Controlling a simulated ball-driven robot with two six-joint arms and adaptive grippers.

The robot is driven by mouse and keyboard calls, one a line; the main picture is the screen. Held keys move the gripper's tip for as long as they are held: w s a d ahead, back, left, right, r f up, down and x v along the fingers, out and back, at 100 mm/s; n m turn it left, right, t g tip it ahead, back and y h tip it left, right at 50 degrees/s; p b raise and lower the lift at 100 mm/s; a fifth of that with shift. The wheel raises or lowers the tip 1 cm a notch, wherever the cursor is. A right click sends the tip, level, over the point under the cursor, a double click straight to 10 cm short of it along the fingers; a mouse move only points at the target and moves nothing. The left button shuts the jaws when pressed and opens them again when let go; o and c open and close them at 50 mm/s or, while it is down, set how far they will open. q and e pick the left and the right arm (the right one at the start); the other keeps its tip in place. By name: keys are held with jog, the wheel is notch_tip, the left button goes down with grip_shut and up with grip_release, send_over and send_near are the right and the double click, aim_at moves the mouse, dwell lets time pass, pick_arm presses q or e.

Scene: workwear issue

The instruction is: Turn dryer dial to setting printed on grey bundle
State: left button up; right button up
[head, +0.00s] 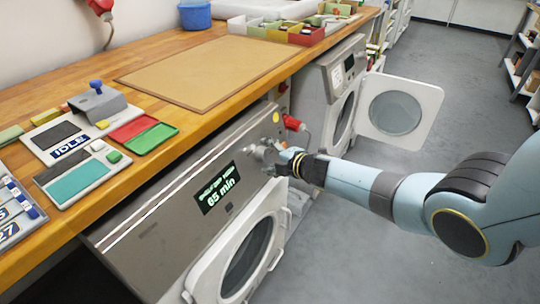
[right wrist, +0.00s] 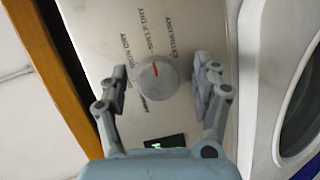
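The dryer (head: 150,232) stands under the bench, with a lit display (head: 218,188) that reads "65 min" below a smaller line. Its round silver dial (right wrist: 158,80) shows in the right wrist view, with a red mark pointing up, roughly toward the middle of the printed labels around it. My right gripper (right wrist: 157,84) is open, one finger on each side of the dial; contact is not clear. In the head view, this gripper (head: 283,160) partly covers the dial area. I cannot make out a grey bundle. My left gripper is out of view.
The dryer's round door (head: 246,250) is below the panel. A second machine (head: 335,85) behind has its door (head: 398,107) open. Trays, pads and a grey block with a blue knob (head: 97,103) lie on the wooden bench (head: 215,122). A red plug (head: 294,123) is near the dial.

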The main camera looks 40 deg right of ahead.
jog(key=shift+s+r, duration=0.1)
jog(key=shift+s, duration=0.3)
jog(key=v, duration=1.1)
jog(key=shift+s, duration=0.1)
jog(key=s+a+f+m+g+h+b, duration=0.15)
jog(key=s+f+m, duration=0.35)
jog(key=s+f, duration=0.55)
jog(key=s+f+m+g+b, duration=0.25)
jog(key=s+f+m, duration=0.4)
jog(key=f, duration=0.75)
jog(key=s+a+f+m+g, duration=0.2)
jog(key=s+f+m+g, duration=0.1)
jog(key=s, duration=1)
jog(key=s+a+f+m+g, duration=0.2)
jog(key=s+f+g, duration=0.3)
jog(key=s, duration=0.9)
notch_tip(320, 180, down, 3)
jog(key=shift+s+a+f+m, duration=0.1)
jog(key=shift+s+a+m, duration=0.15)
jog(key=shift+m, duration=0.2)
